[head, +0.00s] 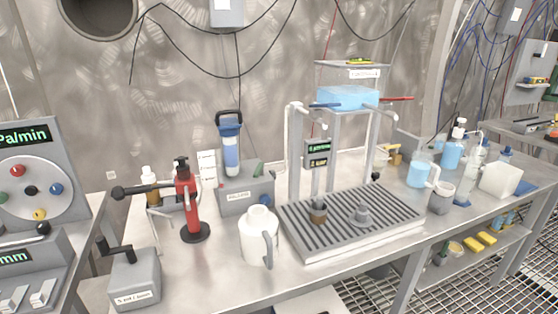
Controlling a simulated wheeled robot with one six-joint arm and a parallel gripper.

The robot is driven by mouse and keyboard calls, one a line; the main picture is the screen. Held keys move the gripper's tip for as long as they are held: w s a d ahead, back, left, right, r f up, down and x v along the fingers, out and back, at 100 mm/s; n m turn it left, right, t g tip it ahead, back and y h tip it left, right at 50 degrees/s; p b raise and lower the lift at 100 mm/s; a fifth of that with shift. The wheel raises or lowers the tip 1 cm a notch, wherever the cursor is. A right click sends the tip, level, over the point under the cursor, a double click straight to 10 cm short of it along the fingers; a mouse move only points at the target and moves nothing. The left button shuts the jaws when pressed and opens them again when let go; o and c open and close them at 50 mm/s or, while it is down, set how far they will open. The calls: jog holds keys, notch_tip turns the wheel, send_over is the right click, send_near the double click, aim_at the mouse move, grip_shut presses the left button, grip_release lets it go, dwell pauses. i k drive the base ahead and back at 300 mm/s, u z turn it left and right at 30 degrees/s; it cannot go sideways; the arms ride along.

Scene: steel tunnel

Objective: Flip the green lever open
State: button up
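A small dark green part (259,168) sits on top of the grey box (246,193) that carries a blue cylinder. It may be the green lever, but it is too small to tell its position. A yellow-green piece (358,61) also lies on top of the clear dispenser stand (345,75). A blue lever (325,105) and a red lever (397,99) stick out at either side of the blue tank (347,97). My gripper is not in view.
A white jug (259,236) and a red, black-handled device (188,205) stand in front of the grey box. Beakers and bottles (452,150) crowd the right. The front left bench has bare room.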

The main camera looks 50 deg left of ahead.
aim_at(259, 172)
jog(key=i, duration=0.7)
jog(key=u, duration=1.8)
